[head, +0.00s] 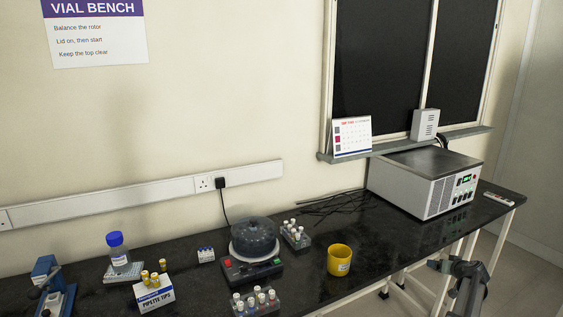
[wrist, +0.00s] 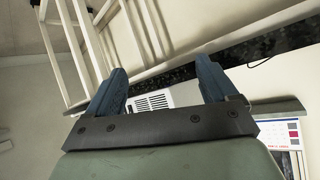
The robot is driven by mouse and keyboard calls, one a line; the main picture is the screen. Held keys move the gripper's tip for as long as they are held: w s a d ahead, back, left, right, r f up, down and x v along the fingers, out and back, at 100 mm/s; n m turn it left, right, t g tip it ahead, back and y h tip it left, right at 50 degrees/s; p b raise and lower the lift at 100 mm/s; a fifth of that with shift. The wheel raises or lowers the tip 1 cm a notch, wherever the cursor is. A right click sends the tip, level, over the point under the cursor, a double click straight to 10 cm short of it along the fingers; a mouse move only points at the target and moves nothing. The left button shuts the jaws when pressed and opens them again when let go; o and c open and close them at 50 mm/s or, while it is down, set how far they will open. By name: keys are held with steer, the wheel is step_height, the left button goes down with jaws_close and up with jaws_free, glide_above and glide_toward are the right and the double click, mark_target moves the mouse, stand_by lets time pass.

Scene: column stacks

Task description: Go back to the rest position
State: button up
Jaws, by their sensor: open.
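My gripper shows in the wrist view (wrist: 160,85) with its two blue fingers spread apart and nothing between them. The wrist view looks tilted, past the bench's dark edge and white frame legs. In the head view part of my arm (head: 464,283) is at the lower right, off the front edge of the black bench (head: 395,243). It is apart from everything on the bench. Where the fingertips are in the head view I cannot tell.
A small centrifuge (head: 254,245) with a dark lid stands mid-bench. Racks of vials (head: 296,236) (head: 256,303), a yellow mug (head: 340,260), a pipette tips box (head: 153,291) and a blue-capped bottle (head: 118,253) stand around it. A grey instrument (head: 425,180) stands at the back right.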

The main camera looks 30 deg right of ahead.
steer(key=w+a+f+n+g+y, duration=0.1)
steer(key=w+a+f+g+y, duration=0.15)
steer(key=a+f, duration=0.7)
steer(key=w+a+f+n+g+y, duration=0.1)
steer(key=w+a+f+y, duration=0.15)
steer(key=a+f, duration=0.65)
steer(key=w+a+f+n+g+y, duration=0.15)
steer(key=w+a+f, duration=0.3)
steer(key=a, duration=0.95)
steer(key=s+a+f+n+g+y, duration=0.1)
steer(key=s+a+f+g, duration=0.3)
steer(key=a, duration=0.8)
steer(key=s+a+f+g, duration=0.1)
steer(key=s+a+f, duration=0.3)
steer(key=a, duration=0.8)
steer(key=s+a+f+n+g+h, duration=0.2)
steer(key=s+a+g, duration=0.4)
steer(key=s+a, duration=1.6)
step_height(320, 180, down, 2)
steer(key=shift+s+a+f+n+g, duration=0.1)
steer(key=shift+s+a+n+g, duration=0.35)
steer(key=shift+s, duration=0.6)
steer(key=shift+d, duration=0.2)
